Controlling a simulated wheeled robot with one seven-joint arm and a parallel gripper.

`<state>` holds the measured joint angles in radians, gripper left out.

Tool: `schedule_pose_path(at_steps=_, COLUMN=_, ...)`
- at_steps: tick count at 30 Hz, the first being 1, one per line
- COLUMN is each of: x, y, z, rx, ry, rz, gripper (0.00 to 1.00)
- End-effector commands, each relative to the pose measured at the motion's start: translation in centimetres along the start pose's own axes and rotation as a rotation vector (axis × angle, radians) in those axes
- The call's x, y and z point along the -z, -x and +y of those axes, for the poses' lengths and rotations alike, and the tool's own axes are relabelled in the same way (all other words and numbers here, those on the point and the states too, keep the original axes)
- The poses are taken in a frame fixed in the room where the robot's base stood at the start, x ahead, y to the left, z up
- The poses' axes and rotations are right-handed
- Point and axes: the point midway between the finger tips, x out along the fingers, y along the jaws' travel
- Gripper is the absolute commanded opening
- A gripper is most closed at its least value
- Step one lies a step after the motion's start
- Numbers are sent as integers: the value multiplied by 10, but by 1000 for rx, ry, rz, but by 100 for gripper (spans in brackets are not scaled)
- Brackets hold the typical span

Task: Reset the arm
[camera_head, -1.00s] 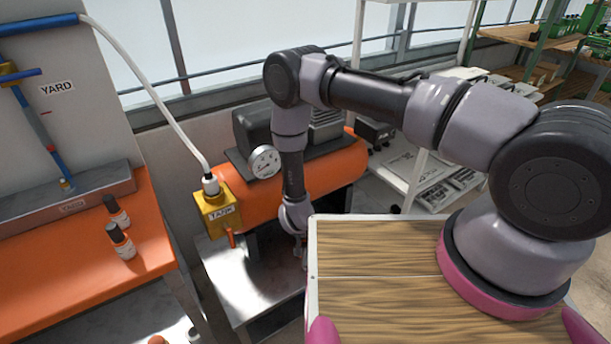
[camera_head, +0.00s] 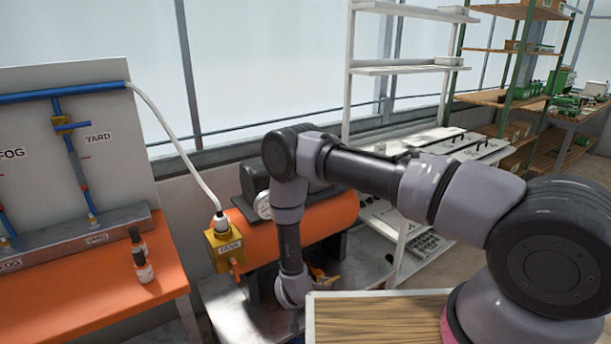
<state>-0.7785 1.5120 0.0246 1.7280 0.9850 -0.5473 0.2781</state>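My arm reaches from the lower right across the picture and bends down at the elbow in front of the orange tank (camera_head: 345,215). Its wrist end hangs low, just left of the wooden-topped deck that is part of my body. The gripper fingers do not show; they are hidden below the wrist or behind the deck edge, so I cannot see whether they hold anything.
A yellow valve box (camera_head: 222,250) with a white hose stands left of my forearm. White shelving (camera_head: 400,70) and green-framed shelves (camera_head: 510,60) stand behind at right.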

Motion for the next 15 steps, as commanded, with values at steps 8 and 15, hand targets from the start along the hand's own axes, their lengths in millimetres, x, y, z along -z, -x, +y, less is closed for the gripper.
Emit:
schedule_pose_path(at_steps=8, x=27, y=21, z=-14, rx=28, ry=-22, rz=-9, gripper=33)
schedule_pose_path(at_steps=15, x=64, y=51, z=-30, rx=65, ry=-50, rz=-22, gripper=33)
